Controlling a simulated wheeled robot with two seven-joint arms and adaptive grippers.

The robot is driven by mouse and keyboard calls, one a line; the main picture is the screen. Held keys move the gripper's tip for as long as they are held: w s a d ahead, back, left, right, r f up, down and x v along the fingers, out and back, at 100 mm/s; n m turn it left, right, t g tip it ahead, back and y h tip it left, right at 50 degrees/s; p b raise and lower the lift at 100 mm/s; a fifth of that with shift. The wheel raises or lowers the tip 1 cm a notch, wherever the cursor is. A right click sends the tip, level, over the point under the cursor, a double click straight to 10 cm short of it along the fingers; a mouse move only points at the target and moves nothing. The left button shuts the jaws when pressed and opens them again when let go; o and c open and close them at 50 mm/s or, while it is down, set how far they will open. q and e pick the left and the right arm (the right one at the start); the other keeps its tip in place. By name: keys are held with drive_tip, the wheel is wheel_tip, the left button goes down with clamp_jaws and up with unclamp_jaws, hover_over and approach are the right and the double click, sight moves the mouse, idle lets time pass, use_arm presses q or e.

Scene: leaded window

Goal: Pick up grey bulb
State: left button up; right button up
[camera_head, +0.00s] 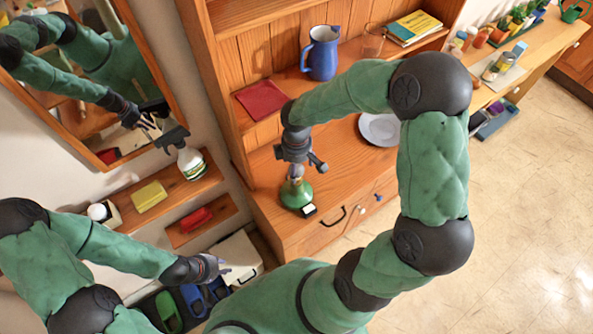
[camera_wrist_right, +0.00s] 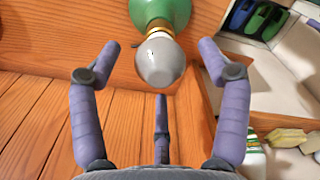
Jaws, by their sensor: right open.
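The grey bulb (camera_wrist_right: 160,61) sits in a brass collar on a green holder (camera_wrist_right: 160,12) in the right wrist view. In the head view the green holder (camera_head: 295,194) stands on the wooden cabinet's lower surface, and the bulb is mostly hidden by my gripper. My right gripper (camera_head: 297,168) is open above the holder. In the right wrist view its purple fingers (camera_wrist_right: 160,75) are spread around the bulb, with gaps between fingers and bulb. My left gripper (camera_head: 220,268) is at the lower left, away from the bulb; its finger opening is unclear.
A small white-and-black item (camera_head: 308,210) lies at the holder's foot. A blue pitcher (camera_head: 321,53), a red cloth (camera_head: 261,100) and a white plate (camera_head: 380,129) are on the cabinet. A spray bottle (camera_head: 191,162) and yellow sponge (camera_head: 149,196) are on the wall shelf.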

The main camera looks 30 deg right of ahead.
drive_tip(key=shift+f, duration=0.65)
drive_tip(key=c, duration=1.1)
drive_tip(key=shift+r, duration=0.1)
